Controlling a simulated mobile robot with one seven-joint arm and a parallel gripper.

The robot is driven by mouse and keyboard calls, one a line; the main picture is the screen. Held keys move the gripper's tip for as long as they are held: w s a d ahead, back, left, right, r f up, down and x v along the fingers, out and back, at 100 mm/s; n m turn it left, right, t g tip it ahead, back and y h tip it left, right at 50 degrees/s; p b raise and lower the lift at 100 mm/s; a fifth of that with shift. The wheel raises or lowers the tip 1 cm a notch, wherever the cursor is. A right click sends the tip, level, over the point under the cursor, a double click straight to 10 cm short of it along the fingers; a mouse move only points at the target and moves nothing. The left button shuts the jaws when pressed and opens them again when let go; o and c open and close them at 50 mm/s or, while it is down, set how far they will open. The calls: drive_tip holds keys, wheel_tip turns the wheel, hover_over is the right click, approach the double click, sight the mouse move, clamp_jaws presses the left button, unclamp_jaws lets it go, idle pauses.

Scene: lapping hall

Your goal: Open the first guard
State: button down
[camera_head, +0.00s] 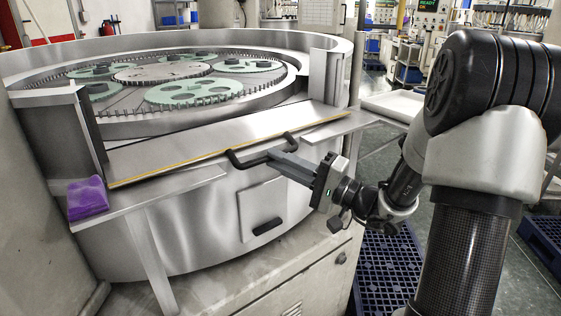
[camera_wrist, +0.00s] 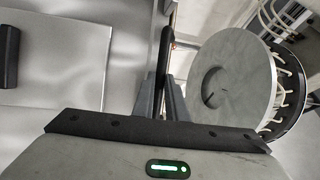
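The guard (camera_head: 215,142) is a steel panel with a yellow strip along its front edge. It lies nearly flat, leaning outward, in the gap between two upright posts of the round lapping machine (camera_head: 275,205). A black bar handle (camera_head: 240,161) is fixed to its front edge; the bar also shows in the wrist view (camera_wrist: 166,42). My gripper (camera_head: 272,158) reaches the handle's right part from the front right. In the wrist view my gripper's fingers (camera_wrist: 161,90) stand close on both sides of the bar and appear shut on it. The fingertips are partly hidden by the bar.
Green carrier discs (camera_head: 190,92) lie inside the machine behind the guard. A purple cloth (camera_head: 87,198) rests on the ledge at left. A small door with a black pull (camera_head: 267,227) is below. Blue pallets (camera_head: 385,270) lie on the floor at right.

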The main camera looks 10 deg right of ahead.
wheel_tip(320, 180, up, 8)
drive_tip(key=m+g+h+p, duration=0.1)
drive_tip(key=g+h+p, duration=0.1)
drive_tip(key=p, duration=0.7)
drive_tip(key=shift+w+h, duration=0.2)
drive_tip(key=shift+h, duration=0.1)
drive_tip(key=c, duration=1.8)
unclamp_jaws()
drive_tip(key=shift+f, duration=0.1)
drive_tip(key=shift+o, duration=0.2)
drive_tip(key=v, duration=1.7)
drive_tip(key=shift+m, duration=0.3)
drive_tip(key=shift+s+d, duration=0.15)
